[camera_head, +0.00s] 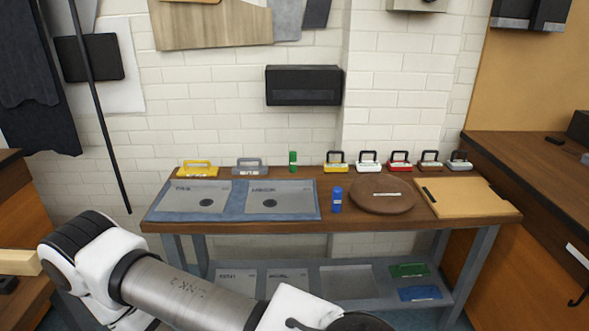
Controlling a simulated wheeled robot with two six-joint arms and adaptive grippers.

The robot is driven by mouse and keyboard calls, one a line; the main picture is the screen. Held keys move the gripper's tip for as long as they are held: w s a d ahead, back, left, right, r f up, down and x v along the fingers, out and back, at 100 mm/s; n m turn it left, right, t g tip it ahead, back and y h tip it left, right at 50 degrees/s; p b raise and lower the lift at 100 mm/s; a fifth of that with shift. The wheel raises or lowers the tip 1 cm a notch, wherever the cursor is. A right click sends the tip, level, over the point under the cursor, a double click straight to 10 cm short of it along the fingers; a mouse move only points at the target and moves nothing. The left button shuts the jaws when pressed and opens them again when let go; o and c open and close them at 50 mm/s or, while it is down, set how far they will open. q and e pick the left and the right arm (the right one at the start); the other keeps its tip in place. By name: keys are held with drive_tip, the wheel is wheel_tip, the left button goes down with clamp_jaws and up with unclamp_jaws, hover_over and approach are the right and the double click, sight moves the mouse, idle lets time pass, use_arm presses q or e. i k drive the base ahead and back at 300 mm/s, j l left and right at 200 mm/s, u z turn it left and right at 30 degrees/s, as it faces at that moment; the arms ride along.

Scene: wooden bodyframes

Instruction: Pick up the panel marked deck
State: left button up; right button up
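Two flat grey panels lie side by side on a blue mat (238,206) on the workbench: a left panel (185,193) and a right panel (285,192). Each has a dark round spot and small print that I cannot read clearly. Two more grey panels with small print, a left one (236,285) and a right one (287,287), lie on the lower shelf, partly hidden by my arm. I cannot tell which panel is marked deck. My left arm crosses the lower left of the view; its gripper is out of view. My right gripper is not in view.
A round brown board (382,205), a blue cylinder (336,201) and a light wooden board (468,203) stand or lie right of the mat. Several handled blocks and a green cylinder (293,161) line the back edge. Another table (545,180) stands at the right.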

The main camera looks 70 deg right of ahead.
sight(263, 197)
drive_tip(key=i+l+z, duration=0.15)
drive_tip(key=l+z, duration=0.15)
drive_tip(key=z, duration=0.15)
drive_tip(key=i+l+z, duration=0.2)
drive_tip(key=z, duration=0.25)
drive_tip(key=i+l+z, duration=0.15)
drive_tip(key=z, duration=0.3)
drive_tip(key=i+z, duration=0.3)
drive_tip(key=z, duration=0.2)
